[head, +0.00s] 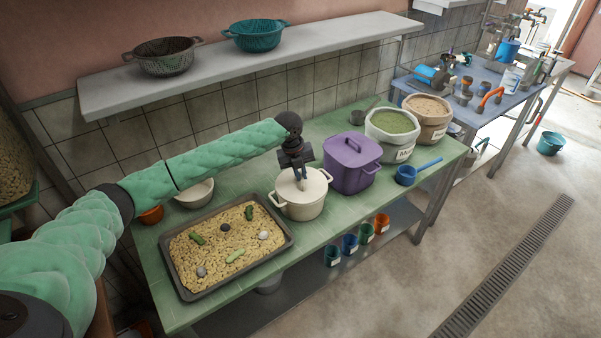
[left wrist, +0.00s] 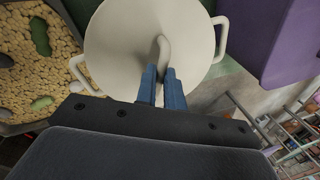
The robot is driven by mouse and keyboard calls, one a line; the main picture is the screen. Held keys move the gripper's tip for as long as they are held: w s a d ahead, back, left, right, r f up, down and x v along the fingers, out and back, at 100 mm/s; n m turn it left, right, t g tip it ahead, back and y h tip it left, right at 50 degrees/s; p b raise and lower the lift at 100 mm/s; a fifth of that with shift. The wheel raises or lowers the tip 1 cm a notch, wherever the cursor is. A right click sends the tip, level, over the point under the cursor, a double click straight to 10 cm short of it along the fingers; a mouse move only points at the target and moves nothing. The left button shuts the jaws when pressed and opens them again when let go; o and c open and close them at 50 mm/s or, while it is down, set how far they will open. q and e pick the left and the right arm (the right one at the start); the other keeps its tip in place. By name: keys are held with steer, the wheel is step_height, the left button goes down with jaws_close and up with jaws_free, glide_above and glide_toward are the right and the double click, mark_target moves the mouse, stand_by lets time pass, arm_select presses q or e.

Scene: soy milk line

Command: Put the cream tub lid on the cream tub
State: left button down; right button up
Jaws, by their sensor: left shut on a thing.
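The cream tub (head: 302,206) stands on the green table between the bean tray and the purple tub, with a handle on each side. The cream tub lid (head: 288,190) is at the tub's top; I cannot tell whether it is fully seated. My left gripper (head: 301,180) is above it, shut on the lid's handle. In the left wrist view the lid (left wrist: 120,45) fills the upper middle, and the blue fingers (left wrist: 163,75) close around its curved handle (left wrist: 162,48). The tub's side handles show beyond the lid's edge. My right gripper is not in view.
A dark tray of beans (head: 225,246) lies close on the left, and a lidded purple tub (head: 352,165) stands close on the right. A white bowl (head: 195,194), a blue scoop (head: 407,175) and two sacks (head: 392,133) are also on the table (head: 180,318). A shelf (head: 240,62) runs above.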

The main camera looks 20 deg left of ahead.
arm_select(q)
steer(key=shift+f, duration=0.25)
steer(key=c, duration=1.4)
jaws_free()
steer(key=shift+c, duration=0.2)
